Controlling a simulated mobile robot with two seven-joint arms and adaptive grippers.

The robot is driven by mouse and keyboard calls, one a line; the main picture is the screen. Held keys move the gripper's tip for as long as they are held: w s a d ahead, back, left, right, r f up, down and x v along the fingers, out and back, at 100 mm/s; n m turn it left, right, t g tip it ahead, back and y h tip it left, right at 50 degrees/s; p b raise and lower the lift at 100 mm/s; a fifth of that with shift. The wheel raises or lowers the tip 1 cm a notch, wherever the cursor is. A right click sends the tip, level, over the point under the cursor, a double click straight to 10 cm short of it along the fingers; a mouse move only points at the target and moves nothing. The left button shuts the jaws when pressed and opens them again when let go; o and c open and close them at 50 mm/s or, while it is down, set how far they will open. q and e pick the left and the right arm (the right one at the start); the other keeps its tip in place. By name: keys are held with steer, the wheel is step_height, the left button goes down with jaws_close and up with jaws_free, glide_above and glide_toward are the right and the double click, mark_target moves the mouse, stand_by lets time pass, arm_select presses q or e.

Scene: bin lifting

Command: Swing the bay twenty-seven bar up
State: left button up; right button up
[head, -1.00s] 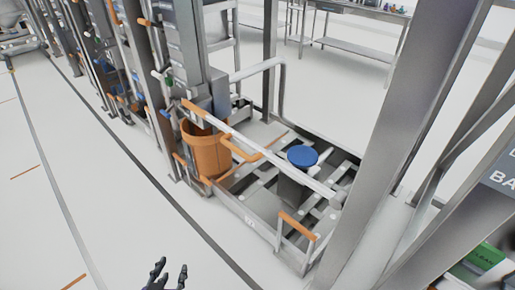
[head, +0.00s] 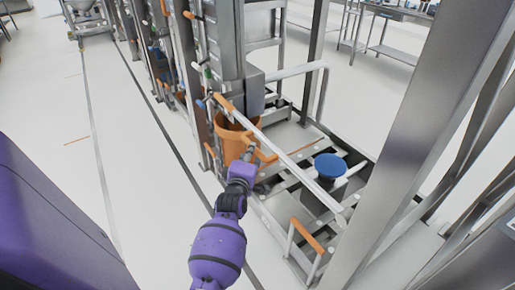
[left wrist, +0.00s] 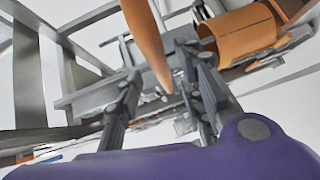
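The bay bar (head: 290,165) is a long white bar lying low across the front of the bay, with an orange end and an orange handle (head: 264,155) standing off its side. My left gripper (head: 249,153) is at this handle. In the left wrist view my left gripper (left wrist: 158,98) has its fingers spread apart, with the orange handle (left wrist: 148,35) reaching down toward the gap between them. I cannot tell whether they touch it. My right gripper is not in view. No bay number is readable.
An orange bin (head: 228,140) stands in the bay behind the bar, beside a blue-topped post (head: 329,166). A steel upright (head: 395,130) stands at the right. A short orange-topped rail (head: 307,235) is at the bay's front. The floor at left is clear.

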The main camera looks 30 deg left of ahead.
arm_select(q)
steer(key=shift+x, duration=2.4)
steer(key=shift+d, duration=0.1)
steer(key=shift+c, duration=0.4)
jaws_close()
